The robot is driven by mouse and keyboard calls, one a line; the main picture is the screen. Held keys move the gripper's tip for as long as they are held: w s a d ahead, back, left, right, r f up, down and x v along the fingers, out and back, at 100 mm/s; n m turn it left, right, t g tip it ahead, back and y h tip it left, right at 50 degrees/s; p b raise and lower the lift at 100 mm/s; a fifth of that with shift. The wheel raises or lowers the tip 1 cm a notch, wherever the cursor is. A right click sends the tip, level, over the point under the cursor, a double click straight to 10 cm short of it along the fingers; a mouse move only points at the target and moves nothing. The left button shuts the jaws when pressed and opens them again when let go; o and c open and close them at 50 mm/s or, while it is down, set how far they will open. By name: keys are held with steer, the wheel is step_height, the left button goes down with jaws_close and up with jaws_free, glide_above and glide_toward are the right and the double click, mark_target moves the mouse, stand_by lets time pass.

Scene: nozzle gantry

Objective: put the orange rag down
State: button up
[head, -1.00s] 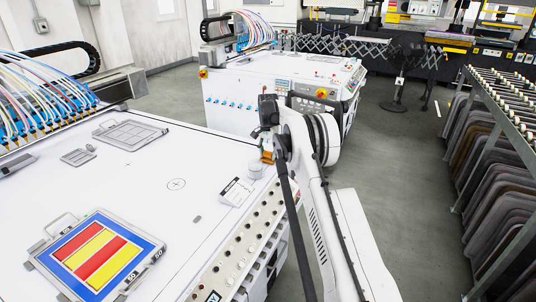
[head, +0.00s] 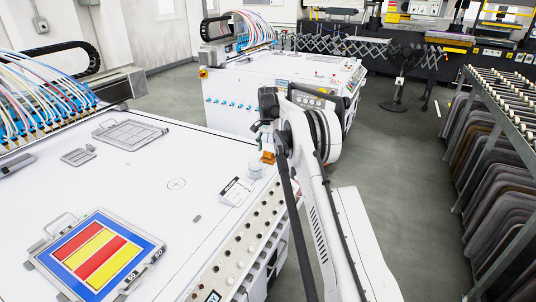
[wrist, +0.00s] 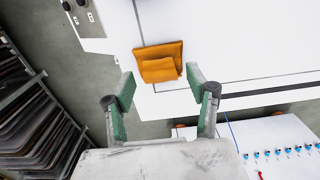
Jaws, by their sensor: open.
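The orange rag (wrist: 158,62) lies folded on the white machine top (wrist: 225,30), close to its edge, in the wrist view. In the head view the rag (head: 268,158) shows as a small orange patch at the far right corner of the top, partly hidden by my arm. My gripper (wrist: 160,88) is open and empty, its two green-padded fingers spread apart. The rag is beyond the fingertips and clear of them. In the head view my gripper (head: 260,132) hangs just above the rag.
A small white container (head: 256,171) and a printed card (head: 237,192) are near the rag. A framed striped panel (head: 98,256) lies at the front left. A second white machine (head: 270,88) stands behind. A rack of dark mats (head: 490,190) is at the right.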

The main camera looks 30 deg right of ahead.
step_height(320, 180, up, 9)
step_height(320, 180, up, 14)
steer(key=n+t, duration=0.2)
steer(key=n, duration=0.1)
glide_above(268, 152)
steer(key=s+a, duration=0.7)
steer(key=a, duration=0.1)
steer(key=s+a+r+n+t, duration=0.1)
steer(key=s+a+r, duration=0.3)
steer(key=s, duration=0.4)
steer(key=s+a+r+n+t, duration=0.1)
steer(key=s+a+r, duration=0.35)
steer(key=s, duration=0.25)
steer(key=s+a+f+n+t, duration=0.1)
steer(key=s+a+n, duration=0.15)
steer(key=s, duration=0.65)
steer(key=s+a+f+n, duration=0.15)
steer(key=s+a, duration=0.25)
steer(key=s, duration=0.5)
steer(key=s+a+f+n+t, duration=0.1)
steer(key=s+a+f+t, duration=0.1)
steer(key=s+f, duration=0.7)
steer(key=s+a, duration=0.1)
steer(key=s, duration=0.3)
steer(key=shift+s+f+n, duration=0.3)
steer(key=shift+s+f, duration=0.1)
